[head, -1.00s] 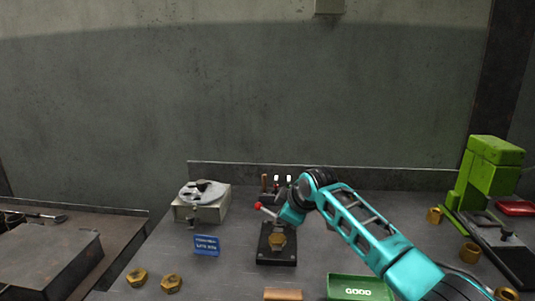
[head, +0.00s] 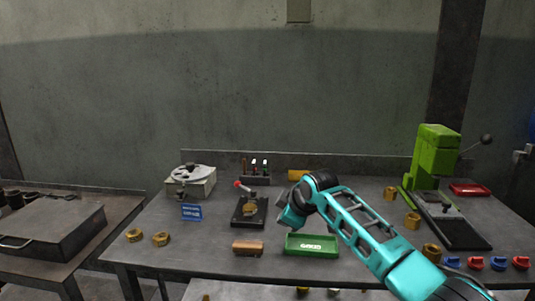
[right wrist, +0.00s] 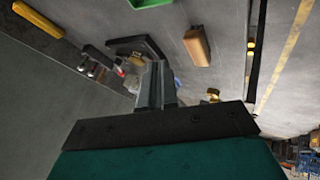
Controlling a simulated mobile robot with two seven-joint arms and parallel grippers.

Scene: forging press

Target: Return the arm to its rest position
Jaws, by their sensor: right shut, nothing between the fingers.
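My right arm (head: 365,235) is teal and comes in from the lower right. Its gripper (head: 281,228) hangs just right of the black fixture (head: 236,221) and above the back left corner of the green tray marked GOOD (head: 311,254). In the right wrist view the two fingers (right wrist: 158,80) are together with nothing held. A brass nut (head: 250,209) sits on the fixture, which has a red-knobbed lever (head: 242,187). My left gripper is not in view.
A wooden block (head: 248,248) lies left of the tray. A green press (head: 437,155) stands at right, with brass nuts (head: 390,193) beside it.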

